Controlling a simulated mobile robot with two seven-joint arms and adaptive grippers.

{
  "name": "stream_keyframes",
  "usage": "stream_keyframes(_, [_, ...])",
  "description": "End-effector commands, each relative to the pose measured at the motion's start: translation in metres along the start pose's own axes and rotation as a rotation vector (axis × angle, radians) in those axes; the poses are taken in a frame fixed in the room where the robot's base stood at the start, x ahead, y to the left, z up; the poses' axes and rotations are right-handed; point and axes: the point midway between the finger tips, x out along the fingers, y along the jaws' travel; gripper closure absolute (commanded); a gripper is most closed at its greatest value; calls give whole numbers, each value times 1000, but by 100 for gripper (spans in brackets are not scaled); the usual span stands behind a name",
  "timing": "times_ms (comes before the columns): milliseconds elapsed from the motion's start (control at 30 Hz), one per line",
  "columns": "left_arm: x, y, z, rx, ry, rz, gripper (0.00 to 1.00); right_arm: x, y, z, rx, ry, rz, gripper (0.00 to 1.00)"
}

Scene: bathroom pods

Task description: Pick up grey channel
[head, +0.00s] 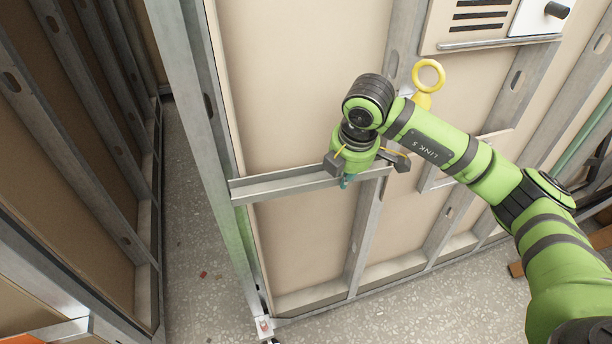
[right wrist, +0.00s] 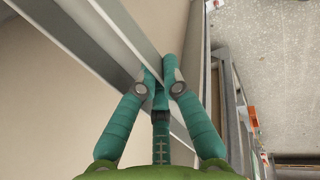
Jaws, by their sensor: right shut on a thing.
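The grey channel (head: 285,184) is a long metal profile lying nearly level across the beige wall panel in the head view. Its left end is by the corner post, and its right part passes behind my right gripper (head: 346,182). In the right wrist view the channel (right wrist: 113,48) runs diagonally from the upper left to the teal fingers of my right gripper (right wrist: 163,72). The fingers are closed together on its edge. I cannot tell whether the channel touches the studs behind it. My left gripper is not in view.
A metal corner post (head: 189,110) stands left of the channel. A yellow ring (head: 428,76) is above my right arm, below a vented panel (head: 483,18). Speckled floor (head: 205,230) lies open at the left, and a second framed wall (head: 75,120) stands beyond it.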

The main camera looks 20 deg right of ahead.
Motion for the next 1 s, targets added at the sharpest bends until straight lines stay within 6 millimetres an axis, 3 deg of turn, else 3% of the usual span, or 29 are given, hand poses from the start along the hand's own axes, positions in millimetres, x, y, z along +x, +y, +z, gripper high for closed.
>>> stream_keyframes(700, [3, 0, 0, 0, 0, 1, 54, -14, -55, 0, 0, 1, 2, 100])
stream_keyframes(1000, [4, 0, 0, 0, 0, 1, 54, -16, -62, 0, 1, 0, 2, 100])
